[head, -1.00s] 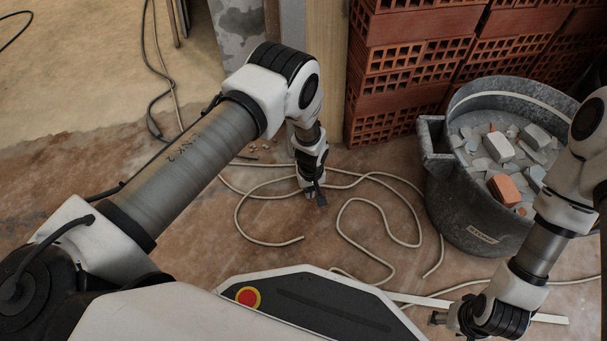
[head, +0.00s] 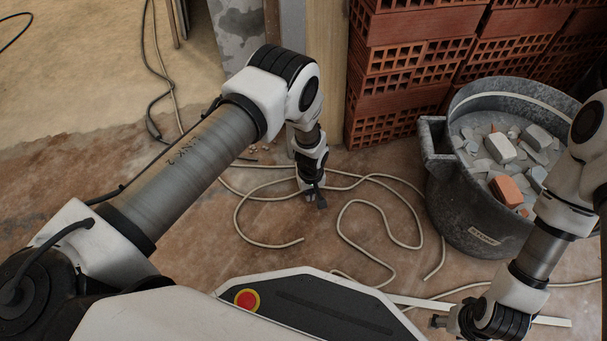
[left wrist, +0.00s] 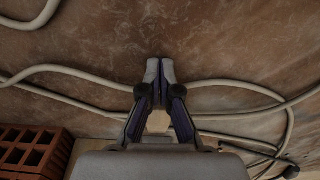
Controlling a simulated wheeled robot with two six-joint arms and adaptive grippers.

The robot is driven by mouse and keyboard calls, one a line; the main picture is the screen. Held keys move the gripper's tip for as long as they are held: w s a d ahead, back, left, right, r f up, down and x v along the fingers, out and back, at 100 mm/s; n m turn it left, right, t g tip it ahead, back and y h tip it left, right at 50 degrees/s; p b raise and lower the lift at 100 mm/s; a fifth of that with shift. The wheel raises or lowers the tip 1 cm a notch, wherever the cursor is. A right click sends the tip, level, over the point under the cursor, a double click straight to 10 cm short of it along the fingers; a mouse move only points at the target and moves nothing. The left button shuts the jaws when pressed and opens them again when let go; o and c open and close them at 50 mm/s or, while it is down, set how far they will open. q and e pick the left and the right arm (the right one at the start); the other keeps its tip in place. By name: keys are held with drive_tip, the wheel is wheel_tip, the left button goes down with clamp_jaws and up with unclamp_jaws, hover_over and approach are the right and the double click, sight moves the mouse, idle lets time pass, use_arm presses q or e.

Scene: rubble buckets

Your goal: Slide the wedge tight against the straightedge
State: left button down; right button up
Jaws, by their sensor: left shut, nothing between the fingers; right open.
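A long pale strip (head: 552,320), which looks like the straightedge, lies on the floor at the lower right, partly hidden by my right arm and my base. I cannot make out a wedge in either view. My left gripper (head: 320,202) is low over the floor near the brick stack, away from the strip. In the left wrist view its fingers (left wrist: 159,70) are together with nothing between the tips. A pale patch shows between the finger links, and I cannot tell what it is. My right gripper (head: 438,321) is open beside the strip.
Loose pale cable (head: 355,238) loops over the floor around and below my left gripper. A grey bucket (head: 478,220) of rubble stands at the right. Red hollow bricks (head: 400,95) are stacked behind. Bare floor lies between the cable loops.

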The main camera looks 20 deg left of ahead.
use_arm(q)
drive_tip(key=shift+w, duration=0.1)
idle(0.3)
drive_tip(key=shift+w+a+b, duration=0.65)
drive_tip(key=shift+w+b, duration=0.05)
drive_tip(key=shift+w, duration=0.2)
drive_tip(key=shift+w+a+b, duration=0.65)
drive_tip(key=shift+w, duration=0.25)
